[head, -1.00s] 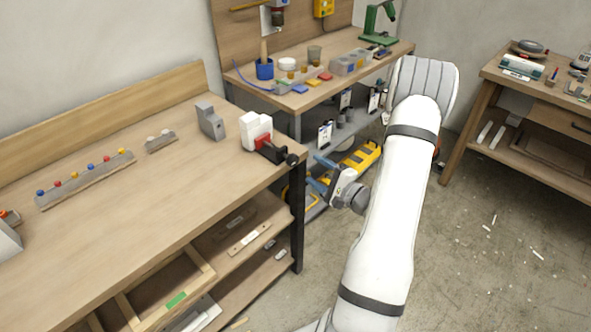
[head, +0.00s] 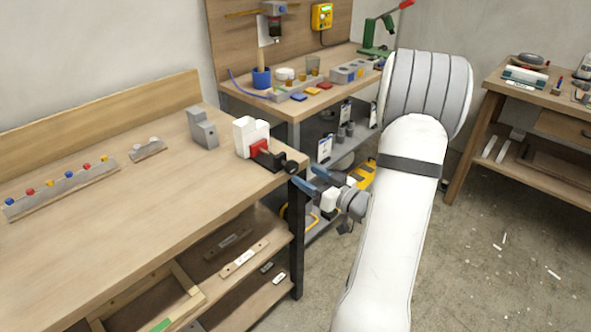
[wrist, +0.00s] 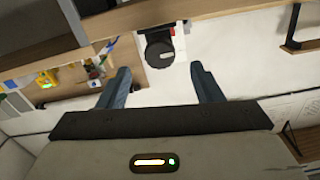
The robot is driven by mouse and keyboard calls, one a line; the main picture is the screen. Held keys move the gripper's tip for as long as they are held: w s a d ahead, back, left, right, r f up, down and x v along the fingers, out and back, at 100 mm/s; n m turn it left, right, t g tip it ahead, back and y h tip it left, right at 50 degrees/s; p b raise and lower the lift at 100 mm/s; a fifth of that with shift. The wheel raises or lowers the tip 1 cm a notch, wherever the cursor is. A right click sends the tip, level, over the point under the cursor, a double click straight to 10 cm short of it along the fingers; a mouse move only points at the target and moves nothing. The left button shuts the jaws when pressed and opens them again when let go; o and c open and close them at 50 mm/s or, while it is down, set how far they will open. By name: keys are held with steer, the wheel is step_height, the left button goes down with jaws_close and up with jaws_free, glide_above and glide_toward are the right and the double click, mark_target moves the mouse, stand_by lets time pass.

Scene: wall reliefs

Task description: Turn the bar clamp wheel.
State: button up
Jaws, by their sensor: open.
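The bar clamp (head: 266,158) is a red and black piece at the right edge of the left workbench, against a white block (head: 250,136). Its dark round wheel (head: 291,167) sticks out past the bench edge. In the wrist view the black wheel (wrist: 160,54) lies ahead, between the two blue fingers and beyond their tips. My gripper (head: 309,179) is open and empty, just right of and a little below the wheel in the head view. It also shows in the wrist view (wrist: 159,68). I see no contact with the wheel.
The left workbench (head: 130,225) has a grey block (head: 202,128) and a rail with coloured knobs (head: 62,188). A second bench (head: 340,58) with tools stands behind, with a shelf below. Open floor (head: 470,250) lies to the right.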

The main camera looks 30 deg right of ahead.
mark_target(295, 168)
steer(key=x, duration=0.6)
steer(key=shift+w, duration=0.1)
steer(key=c, duration=1)
steer(key=shift+r+m+p, duration=0.15)
steer(key=shift+m+p, duration=0.75)
steer(key=shift+m, duration=0.8)
